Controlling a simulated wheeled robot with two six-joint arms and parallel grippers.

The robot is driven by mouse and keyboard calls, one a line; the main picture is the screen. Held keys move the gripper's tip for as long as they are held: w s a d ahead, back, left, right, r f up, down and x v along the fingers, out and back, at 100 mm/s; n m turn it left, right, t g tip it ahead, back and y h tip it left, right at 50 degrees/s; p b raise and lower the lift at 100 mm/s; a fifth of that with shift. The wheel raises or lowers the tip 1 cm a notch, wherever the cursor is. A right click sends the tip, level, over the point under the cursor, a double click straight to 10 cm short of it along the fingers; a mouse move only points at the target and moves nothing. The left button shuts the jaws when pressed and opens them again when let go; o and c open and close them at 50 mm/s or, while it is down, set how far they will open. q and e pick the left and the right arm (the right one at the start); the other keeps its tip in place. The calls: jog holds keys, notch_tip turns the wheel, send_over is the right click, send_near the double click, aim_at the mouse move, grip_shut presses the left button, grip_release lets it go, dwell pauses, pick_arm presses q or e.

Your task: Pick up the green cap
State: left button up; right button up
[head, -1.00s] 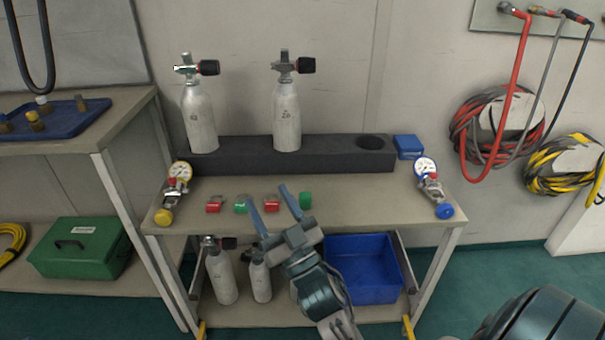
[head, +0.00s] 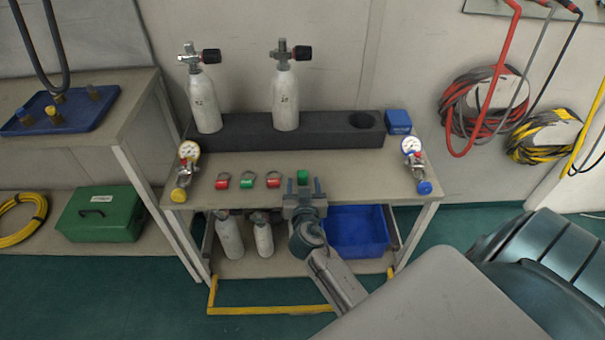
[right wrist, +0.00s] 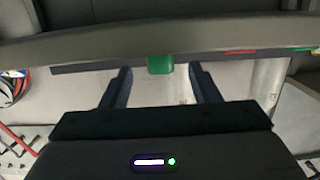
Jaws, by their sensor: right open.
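The green cap (head: 302,176) is a small green block on the bench top, at the right end of a row of small parts. My right gripper (head: 304,186) is open, at the front edge of the bench, with one finger to each side of the cap's line. In the right wrist view the green cap (right wrist: 160,64) shows midway between the two open fingertips (right wrist: 160,74), with a gap on both sides. I cannot tell whether the fingertips reach beside it or stop short. My left gripper is not in view.
Left of the cap lie two red ringed parts (head: 273,180) and a green ringed part (head: 247,182). A dark rack (head: 250,152) with two cylinders stands behind. A blue bin (head: 357,232) is below.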

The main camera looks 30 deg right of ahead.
aim_at(302, 172)
jog(key=shift+w+d, duration=0.4)
jog(key=shift+w, duration=0.2)
jog(key=p+x, duration=0.1)
jog(key=x, duration=0.4)
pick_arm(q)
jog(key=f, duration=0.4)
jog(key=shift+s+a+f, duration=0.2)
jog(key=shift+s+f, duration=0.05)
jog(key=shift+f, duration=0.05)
pick_arm(e)
jog(key=shift+a, duration=0.1)
jog(key=c, duration=1.1)
